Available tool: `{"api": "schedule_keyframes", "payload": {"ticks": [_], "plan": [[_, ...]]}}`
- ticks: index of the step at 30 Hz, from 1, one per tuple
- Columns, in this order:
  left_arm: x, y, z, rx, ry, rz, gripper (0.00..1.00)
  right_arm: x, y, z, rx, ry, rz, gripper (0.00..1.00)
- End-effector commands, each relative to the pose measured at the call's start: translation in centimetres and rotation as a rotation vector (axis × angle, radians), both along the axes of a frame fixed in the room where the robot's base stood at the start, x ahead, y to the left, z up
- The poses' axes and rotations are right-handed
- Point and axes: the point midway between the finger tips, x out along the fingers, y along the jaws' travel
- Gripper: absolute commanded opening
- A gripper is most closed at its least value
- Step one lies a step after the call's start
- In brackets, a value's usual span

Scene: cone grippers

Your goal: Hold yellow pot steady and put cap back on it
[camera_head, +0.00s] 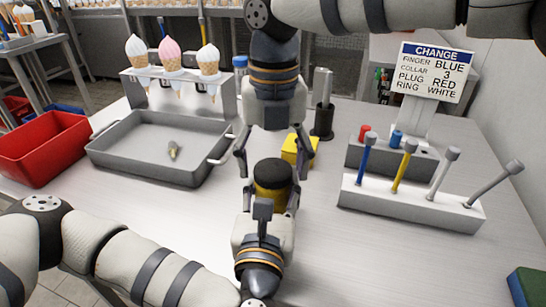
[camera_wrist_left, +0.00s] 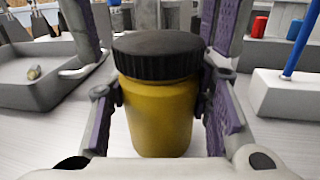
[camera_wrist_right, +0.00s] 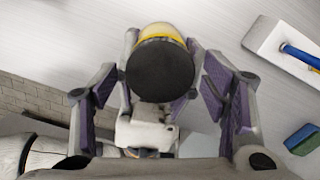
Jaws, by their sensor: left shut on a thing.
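The yellow pot (camera_wrist_left: 160,115) stands upright, and my left gripper (camera_head: 269,203) is shut around its body from the near side. The black cap (camera_wrist_left: 158,55) sits level on top of the pot; I cannot tell whether it is screwed tight. The cap also shows from above in the right wrist view (camera_wrist_right: 162,69). My right gripper (camera_head: 272,170) points down over the cap, its fingers open and spread to either side, apart from it.
A grey tray (camera_head: 111,149) with a small metal piece (camera_head: 173,150) lies left, beside a red bin (camera_head: 40,150). A yellow block (camera_head: 305,149) is behind the pot. A white rack (camera_head: 410,204) with coloured rods stands right, before a sign (camera_head: 436,70). Ice-cream cones (camera_head: 171,56) stand behind the tray.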

Motion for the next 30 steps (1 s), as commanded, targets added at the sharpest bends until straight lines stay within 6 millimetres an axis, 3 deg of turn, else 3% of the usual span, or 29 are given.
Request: {"api": "schedule_keyframes", "payload": {"ticks": [1,6,11,18,21,30], "plan": [[0.01,0.00,0.06,0.000,-0.001,0.000,0.00,0.01,-0.01,0.04,0.000,0.000,0.000,0.55],[0.01,0.00,0.07,-0.001,-0.002,0.000,0.00,0.01,-0.01,0.05,0.000,0.000,0.000,0.17],[0.01,0.00,0.08,-0.001,-0.002,0.000,0.00,0.01,-0.01,0.07,-0.002,-0.001,-0.058,0.17],[0.03,0.02,0.12,-0.001,-0.003,0.002,0.00,0.02,-0.04,0.05,-0.001,0.002,-0.695,0.17],[0.04,0.03,0.14,-0.002,-0.004,0.002,0.00,0.00,-0.06,-0.01,0.000,0.005,-0.853,0.17],[0.05,0.04,0.15,-0.002,-0.004,0.002,0.00,0.01,-0.07,-0.04,0.000,0.007,-0.895,0.17]]}}
